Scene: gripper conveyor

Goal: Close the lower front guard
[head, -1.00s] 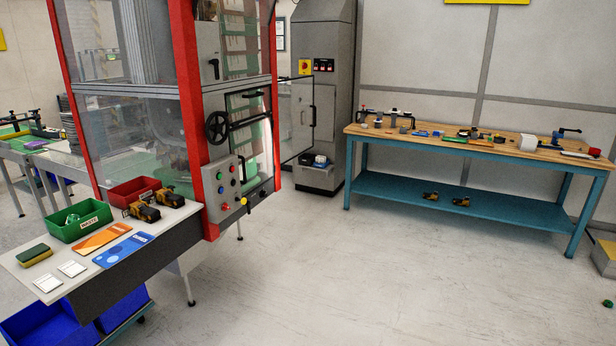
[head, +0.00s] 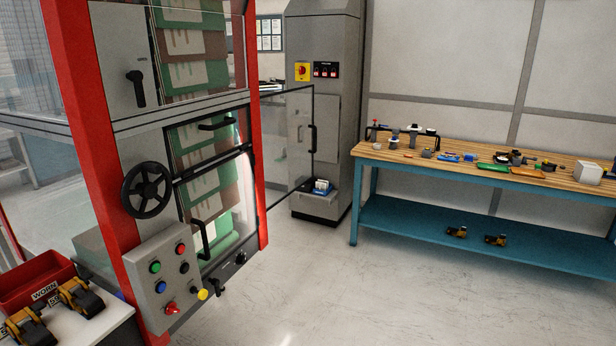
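The red-framed machine (head: 85,150) stands at the left, with a tall opening in its side showing green and brown parts. A clear, dark-edged guard panel (head: 285,140) stands swung out to the right of the machine's right red post, with a black upright handle (head: 312,138) on its free edge. I cannot tell whether this is the lower front guard. Clear panels with a black bar handle (head: 215,124) and a lower upright handle (head: 205,240) cover the machine's face. Neither of my grippers is in view.
A handwheel (head: 146,190) and a button box (head: 172,278) stick out from the machine. A grey cabinet (head: 322,100) stands behind the swung-out panel. A blue-legged workbench (head: 480,178) with tools is at the right. A red bin (head: 35,280) is at lower left. The middle floor is clear.

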